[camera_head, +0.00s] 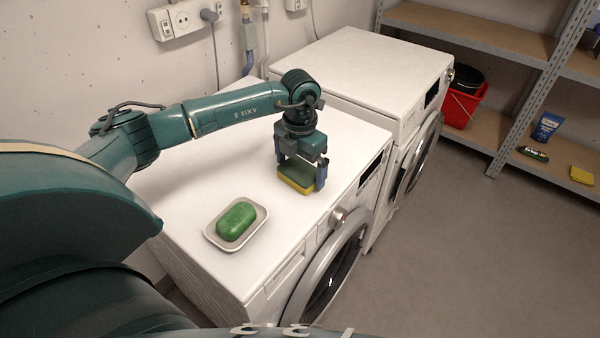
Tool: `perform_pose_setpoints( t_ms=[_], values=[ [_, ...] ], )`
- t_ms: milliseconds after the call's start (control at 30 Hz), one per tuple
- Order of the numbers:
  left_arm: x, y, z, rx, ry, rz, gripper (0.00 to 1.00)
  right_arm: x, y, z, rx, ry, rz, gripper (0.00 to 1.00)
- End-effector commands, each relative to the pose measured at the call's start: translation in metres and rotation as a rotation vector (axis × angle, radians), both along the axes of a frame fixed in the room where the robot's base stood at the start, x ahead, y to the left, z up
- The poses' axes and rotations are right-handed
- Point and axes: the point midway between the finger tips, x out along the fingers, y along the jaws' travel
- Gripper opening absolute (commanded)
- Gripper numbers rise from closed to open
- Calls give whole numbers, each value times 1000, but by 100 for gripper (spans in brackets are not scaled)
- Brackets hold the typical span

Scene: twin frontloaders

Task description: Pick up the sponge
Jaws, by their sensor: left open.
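A sponge (296,178), yellow below and green on top, lies on the white top of the nearer washing machine (190,190). My left gripper (301,178) points down over the sponge. Its jaws are open, with one finger at each side of the sponge. The gripper hides part of the sponge's top. I cannot tell whether the fingers touch it. My right gripper does not show.
A green soap bar (236,220) sits in a white dish (225,246) on the same machine, left of the sponge. A second machine (350,60) stands beside it. Metal shelving (495,50) at right holds a red bucket (462,106). The floor is clear.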

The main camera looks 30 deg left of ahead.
Motion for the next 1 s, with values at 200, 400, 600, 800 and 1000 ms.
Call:
perform_pose_setpoints(
  t_ms=[200, 400, 600, 800, 1000],
  values=[
    [0, 0, 0, 0, 0, 0, 89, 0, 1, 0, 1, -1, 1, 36],
    [0, 0, 0, 0, 0, 0, 72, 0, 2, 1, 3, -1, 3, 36],
    [0, 0, 1, 0, 0, 0, 64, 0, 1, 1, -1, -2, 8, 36],
    [0, 0, 7, 0, -1, 0, 64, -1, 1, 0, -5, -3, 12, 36],
    [1, 0, 42, -1, -5, 0, 64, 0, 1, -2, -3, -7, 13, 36]
  ],
)
